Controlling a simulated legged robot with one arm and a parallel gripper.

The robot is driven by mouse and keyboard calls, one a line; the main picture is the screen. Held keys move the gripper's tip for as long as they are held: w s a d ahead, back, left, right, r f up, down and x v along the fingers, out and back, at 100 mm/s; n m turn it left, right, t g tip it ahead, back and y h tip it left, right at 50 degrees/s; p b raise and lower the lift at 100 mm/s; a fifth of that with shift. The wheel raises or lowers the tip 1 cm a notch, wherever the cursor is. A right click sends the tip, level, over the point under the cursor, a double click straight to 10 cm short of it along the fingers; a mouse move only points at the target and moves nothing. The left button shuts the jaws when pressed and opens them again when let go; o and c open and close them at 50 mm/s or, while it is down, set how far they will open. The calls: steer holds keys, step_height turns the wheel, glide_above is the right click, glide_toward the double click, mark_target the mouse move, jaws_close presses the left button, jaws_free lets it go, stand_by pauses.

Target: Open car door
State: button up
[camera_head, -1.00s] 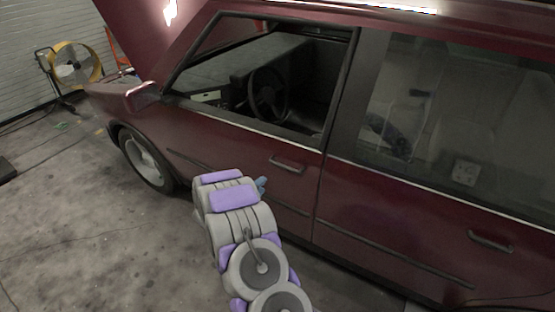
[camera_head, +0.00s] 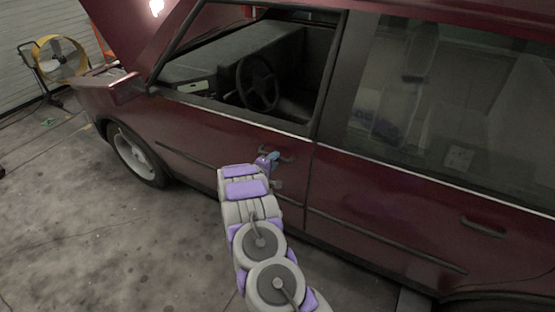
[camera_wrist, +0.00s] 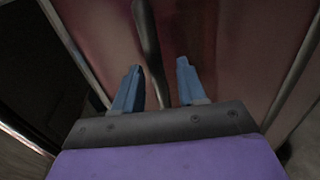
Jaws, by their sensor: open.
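The dark red car's front door (camera_head: 215,133) is closed, with its window opening empty of glass. Its dark handle (camera_head: 286,158) shows just right of my gripper (camera_head: 268,160) in the head view. In the wrist view, my gripper (camera_wrist: 159,68) has two blue fingers spread apart. The handle (camera_wrist: 150,45) shows as a dark bar running between them, nearer the left finger. No contact is visible, and I cannot tell how deep the handle sits between the fingers.
The rear door (camera_head: 400,210) with its own handle (camera_head: 483,227) is to the right. The side mirror (camera_head: 127,88) and front wheel (camera_head: 135,153) are to the left. A yellow fan (camera_head: 60,58) stands far left. The concrete floor (camera_head: 90,230) left of my arm is clear.

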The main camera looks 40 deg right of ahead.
steer(key=shift+w+d, duration=0.6)
steer(key=shift+w, duration=0.1)
steer(key=shift+d+f, duration=0.3)
steer(key=shift+d, duration=0.55)
steer(key=shift+c, duration=0.4)
steer(key=shift+a+r, duration=0.15)
steer(key=shift+a, duration=0.45)
steer(key=c, duration=0.6)
jaws_close()
steer(key=shift+d, duration=0.15)
steer(key=shift+d, duration=0.1)
